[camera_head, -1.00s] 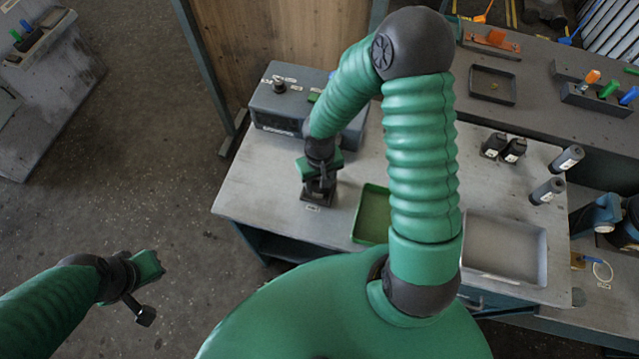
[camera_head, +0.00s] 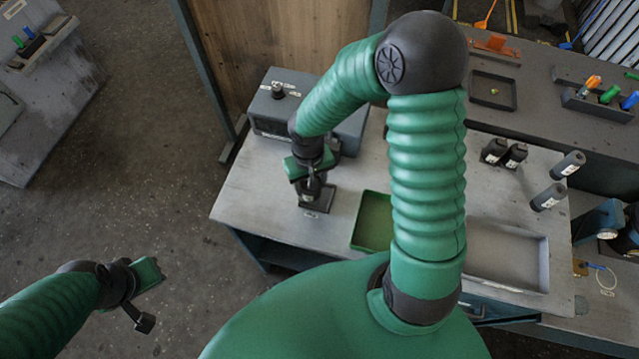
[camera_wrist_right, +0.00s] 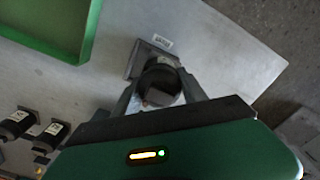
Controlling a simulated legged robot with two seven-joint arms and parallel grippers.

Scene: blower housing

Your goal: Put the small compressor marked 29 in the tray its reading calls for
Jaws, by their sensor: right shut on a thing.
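My right gripper (camera_head: 312,186) is shut on a small dark compressor (camera_wrist_right: 160,84) at the dark square pad (camera_head: 318,202) on the bench. In the right wrist view the compressor's round dark end shows between the two fingers, with the pad (camera_wrist_right: 138,58) behind it. I cannot read its mark, nor tell whether it touches the pad. The grey instrument box (camera_head: 272,122) stands behind; its display is partly hidden and unreadable. A green tray (camera_head: 356,241) lies right of the pad, and a pale grey tray (camera_head: 543,262) farther right. My left gripper (camera_head: 152,290) hangs over the floor; its jaw opening is unclear.
Two black compressors (camera_head: 494,150) and two dark cylinders with pale labels (camera_head: 549,196) stand at the bench's right side. A dark shelf behind holds a small black tray (camera_head: 512,92) and a rack with coloured handles. My right arm hides part of the bench middle.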

